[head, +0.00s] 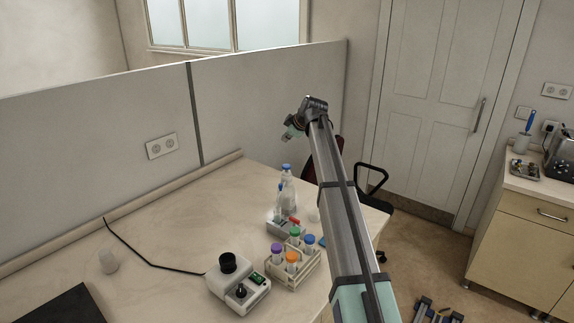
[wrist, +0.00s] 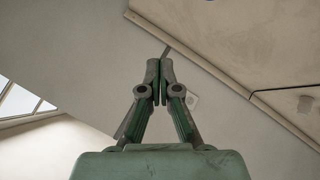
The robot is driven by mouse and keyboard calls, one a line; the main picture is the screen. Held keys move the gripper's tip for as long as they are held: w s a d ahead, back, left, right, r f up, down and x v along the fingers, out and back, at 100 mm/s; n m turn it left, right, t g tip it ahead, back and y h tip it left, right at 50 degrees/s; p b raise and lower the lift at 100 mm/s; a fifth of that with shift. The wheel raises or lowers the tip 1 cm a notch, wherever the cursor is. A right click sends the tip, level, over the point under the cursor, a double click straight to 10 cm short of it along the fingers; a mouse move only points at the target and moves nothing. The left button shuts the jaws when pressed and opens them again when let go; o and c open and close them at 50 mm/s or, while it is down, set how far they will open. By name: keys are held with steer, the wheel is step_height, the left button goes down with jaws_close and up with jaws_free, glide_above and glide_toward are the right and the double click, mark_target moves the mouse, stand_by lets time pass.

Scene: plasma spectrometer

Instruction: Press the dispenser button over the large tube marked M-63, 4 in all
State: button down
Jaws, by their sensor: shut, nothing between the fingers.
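A pale rack (head: 296,270) on the desk holds several large tubes with purple, orange, green and blue caps, including an orange-capped tube (head: 292,258). Their markings are too small to read, so I cannot tell which is M-63. I cannot make out a dispenser button. A small white device (head: 279,228) with a red part stands behind the rack. My gripper (head: 287,138) is raised high above the desk's far end, well apart from the rack. In the wrist view my gripper (wrist: 159,64) has its fingers together with nothing between them.
A white device with a black round top (head: 228,264) stands left of the rack, its cable running left. Blue-capped bottles (head: 288,190) stand behind. A white cup (head: 108,262) and a dark panel (head: 62,306) are at left. A partition (head: 265,100) borders the desk. The desk's middle is clear.

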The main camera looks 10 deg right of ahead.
steer(key=b, duration=0.3)
glide_above(287, 166)
steer(key=shift+f, duration=4.45)
steer(key=shift+f, duration=0.1)
steer(key=shift+f+b, duration=0.35)
steer(key=shift+b, duration=0.2)
steer(key=shift+f+b, duration=0.5)
steer(key=shift+f, duration=0.3)
steer(key=shift+r, duration=1.25)
